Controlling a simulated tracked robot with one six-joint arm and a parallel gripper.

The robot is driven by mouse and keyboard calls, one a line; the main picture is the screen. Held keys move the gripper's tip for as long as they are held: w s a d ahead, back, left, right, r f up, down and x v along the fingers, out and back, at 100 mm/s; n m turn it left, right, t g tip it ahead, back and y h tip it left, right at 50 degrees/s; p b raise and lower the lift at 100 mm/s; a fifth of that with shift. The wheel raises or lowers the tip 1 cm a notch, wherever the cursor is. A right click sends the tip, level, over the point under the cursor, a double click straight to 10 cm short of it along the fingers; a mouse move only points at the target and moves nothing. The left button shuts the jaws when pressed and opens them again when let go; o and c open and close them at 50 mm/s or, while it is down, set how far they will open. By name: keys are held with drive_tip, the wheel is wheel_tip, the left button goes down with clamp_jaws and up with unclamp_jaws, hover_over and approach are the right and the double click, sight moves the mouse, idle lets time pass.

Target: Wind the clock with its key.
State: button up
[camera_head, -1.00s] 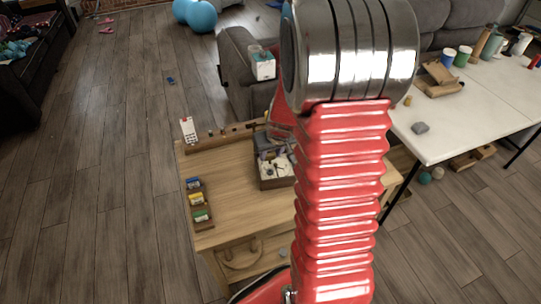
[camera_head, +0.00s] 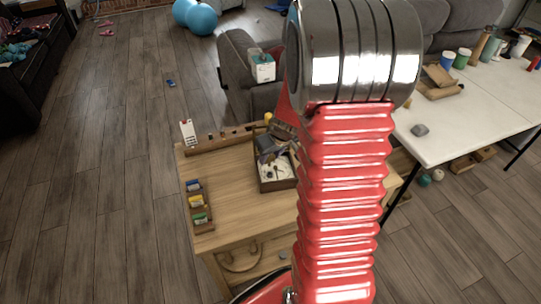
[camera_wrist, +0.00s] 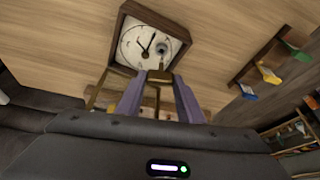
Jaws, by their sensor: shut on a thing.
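The clock (camera_head: 264,185) is a brown square box with a white face and black hands. It lies face up on the wooden table (camera_head: 235,215). In the wrist view the clock (camera_wrist: 126,62) shows a dark round spot on its face, right of the hands. My gripper (camera_wrist: 160,78) is shut on a small brown-gold piece, which looks like the key (camera_wrist: 157,77). The key is at the clock's near edge in that view; I cannot tell whether it touches the clock. In the head view my gripper (camera_head: 268,147) is over the clock's far side, with its tips unclear.
A rack with blue, yellow and green pieces (camera_head: 198,203) lies on the table's left side. A wooden rail (camera_head: 215,142) runs along the back, beside a white card (camera_head: 187,132). A white table (camera_head: 460,125) stands right. Bare tabletop lies between rack and clock.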

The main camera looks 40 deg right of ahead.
drive_tip(key=n+y, duration=0.1)
drive_tip(key=n, duration=0.3)
drive_tip(key=n+y, duration=0.1)
drive_tip(key=n, duration=0.3)
drive_tip(key=shift+d+g+y, duration=0.1)
drive_tip(key=shift+g+y, duration=0.3)
drive_tip(key=n+g+y, duration=0.1)
drive_tip(key=n, duration=0.2)
drive_tip(key=shift+n, duration=0.4)
drive_tip(key=n+g, duration=0.1)
drive_tip(key=n, duration=0.3)
drive_tip(key=shift+y, duration=0.4)
drive_tip(key=shift+a, duration=0.2)
drive_tip(key=w+a+r+m+t+h, duration=0.1)
drive_tip(key=w+a+r+m, duration=0.1)
drive_tip(key=a+m, duration=0.3)
drive_tip(key=w+a+r+m+t+h, duration=0.1)
drive_tip(key=w+a+m, duration=0.2)
drive_tip(key=a, duration=0.7)
drive_tip(key=w+a+r+m+t+h, duration=0.1)
drive_tip(key=w+a+r+m+h, duration=0.1)
drive_tip(key=a+m, duration=0.4)
drive_tip(key=shift+w+a+r+m, duration=0.35)
drive_tip(key=shift+w+a, duration=0.2)
drive_tip(key=shift+a, duration=0.15)
